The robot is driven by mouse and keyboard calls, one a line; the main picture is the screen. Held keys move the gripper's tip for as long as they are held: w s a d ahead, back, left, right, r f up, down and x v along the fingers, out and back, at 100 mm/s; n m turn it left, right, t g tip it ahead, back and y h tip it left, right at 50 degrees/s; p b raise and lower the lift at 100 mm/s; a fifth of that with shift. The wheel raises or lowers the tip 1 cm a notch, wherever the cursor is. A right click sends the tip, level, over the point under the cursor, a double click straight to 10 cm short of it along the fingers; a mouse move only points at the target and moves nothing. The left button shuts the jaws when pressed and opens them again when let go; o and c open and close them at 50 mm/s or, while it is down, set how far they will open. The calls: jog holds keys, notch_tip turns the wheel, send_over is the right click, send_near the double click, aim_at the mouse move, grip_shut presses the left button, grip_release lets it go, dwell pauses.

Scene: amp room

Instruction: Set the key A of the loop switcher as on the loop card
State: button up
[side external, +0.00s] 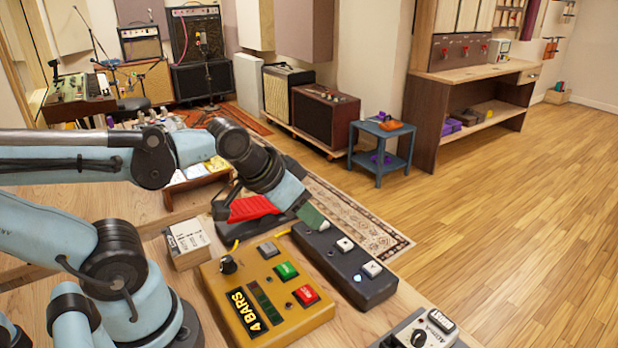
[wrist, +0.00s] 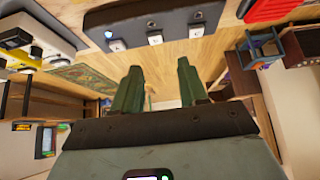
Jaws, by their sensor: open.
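The loop switcher looks to be the long dark box (side external: 332,262) on the bench, with white square keys on top and a small blue light near its front end.
A yellow box (side external: 264,300) reading "4 BARS", with a knob and coloured buttons, sits left of the switcher. A red pedal (side external: 252,207) lies behind. A grey box with a knob (side external: 420,332) is at the front right. Open floor lies right of the bench.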

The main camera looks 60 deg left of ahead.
grip_shut()
dwell(0.3)
dwell(1.6)
